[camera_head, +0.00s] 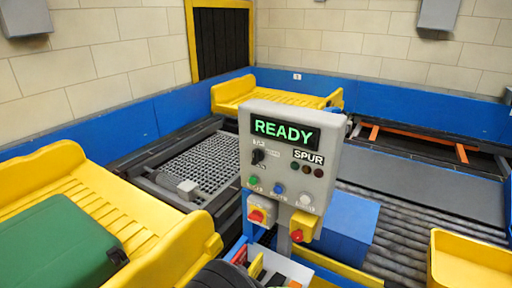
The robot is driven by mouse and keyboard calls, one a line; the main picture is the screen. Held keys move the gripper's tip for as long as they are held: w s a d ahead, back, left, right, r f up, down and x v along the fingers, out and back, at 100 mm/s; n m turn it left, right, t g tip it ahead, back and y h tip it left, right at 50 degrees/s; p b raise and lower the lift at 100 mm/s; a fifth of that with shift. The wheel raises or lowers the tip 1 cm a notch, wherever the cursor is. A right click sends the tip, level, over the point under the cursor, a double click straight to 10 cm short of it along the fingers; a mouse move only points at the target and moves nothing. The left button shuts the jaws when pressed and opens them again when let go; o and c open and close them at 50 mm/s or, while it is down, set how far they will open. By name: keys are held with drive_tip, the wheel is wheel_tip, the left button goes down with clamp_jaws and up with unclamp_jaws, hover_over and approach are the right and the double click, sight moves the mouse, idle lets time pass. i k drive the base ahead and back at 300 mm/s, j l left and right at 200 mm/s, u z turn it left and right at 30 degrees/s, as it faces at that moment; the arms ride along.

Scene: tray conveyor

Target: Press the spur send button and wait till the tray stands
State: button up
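A grey control box (328,150) stands upright in the middle. Its display (284,131) reads READY in green. A SPUR label (308,157) sits above a short row of dark lamps (306,168). Lower on the face are a green button (253,180), a blue button (279,188) and a white button (305,199); their small labels are unreadable, so I cannot tell which is spur send. Yellow trays show at left (150,215), at the back (232,91) and at right (470,262). I can make out no gripper fingers.
A dark rounded part at the bottom edge may be mine. Red mushroom buttons (297,236) project below the box. A green case (55,245) lies in the left tray. A roller conveyor (395,225) runs at right, with a blue box (345,230) beside it.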

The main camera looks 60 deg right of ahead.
sight(253, 180)
drive_tip(key=z, duration=2.1)
